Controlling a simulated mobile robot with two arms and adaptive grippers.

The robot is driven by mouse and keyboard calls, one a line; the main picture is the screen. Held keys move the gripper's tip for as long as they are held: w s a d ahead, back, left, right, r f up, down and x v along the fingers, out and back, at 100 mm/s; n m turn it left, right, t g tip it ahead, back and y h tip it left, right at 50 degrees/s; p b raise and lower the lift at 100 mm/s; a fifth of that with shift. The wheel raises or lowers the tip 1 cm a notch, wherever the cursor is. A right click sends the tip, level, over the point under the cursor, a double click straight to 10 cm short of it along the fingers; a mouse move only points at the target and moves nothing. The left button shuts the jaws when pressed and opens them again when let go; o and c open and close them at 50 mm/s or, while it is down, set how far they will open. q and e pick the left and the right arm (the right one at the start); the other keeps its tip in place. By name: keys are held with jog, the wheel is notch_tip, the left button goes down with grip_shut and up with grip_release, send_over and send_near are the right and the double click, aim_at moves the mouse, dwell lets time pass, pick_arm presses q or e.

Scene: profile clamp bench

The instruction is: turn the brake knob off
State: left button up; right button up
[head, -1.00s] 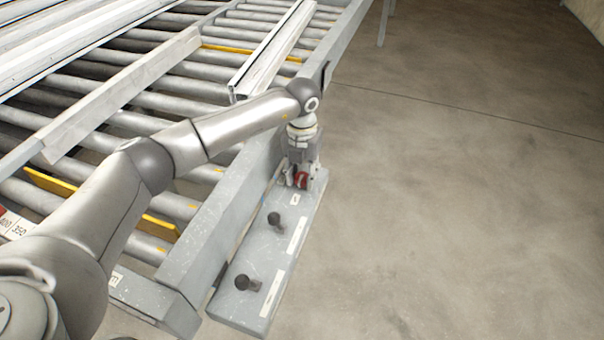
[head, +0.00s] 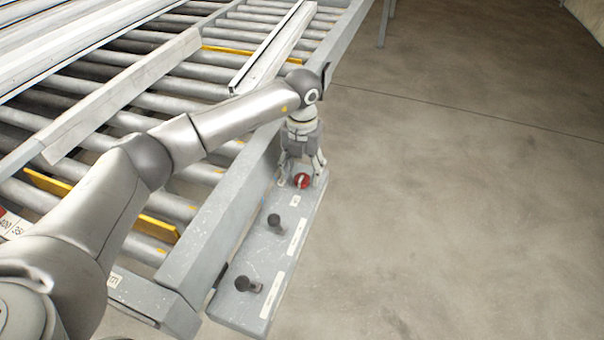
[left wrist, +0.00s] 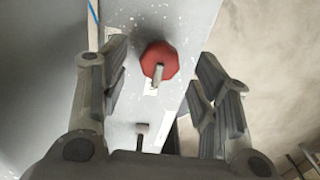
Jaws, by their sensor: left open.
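The brake knob (head: 302,181) is red with a pale grip bar, on the far end of the grey control panel (head: 262,262). My left gripper (head: 301,168) is open above the knob, with a finger on each side. In the left wrist view both fingers (left wrist: 162,75) stand wide apart, clear of the knob. My right gripper is not in view.
Two black knobs or levers (head: 274,221) (head: 247,285) stand on the panel nearer to me, beside white labels. The roller conveyor (head: 150,101) with metal profiles (head: 118,95) lies to the left. Open concrete floor (head: 450,200) is on the right.

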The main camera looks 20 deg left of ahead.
aim_at(302, 176)
pick_arm(q)
notch_tip(302, 176, up, 10)
dwell(0.3)
dwell(0.3)
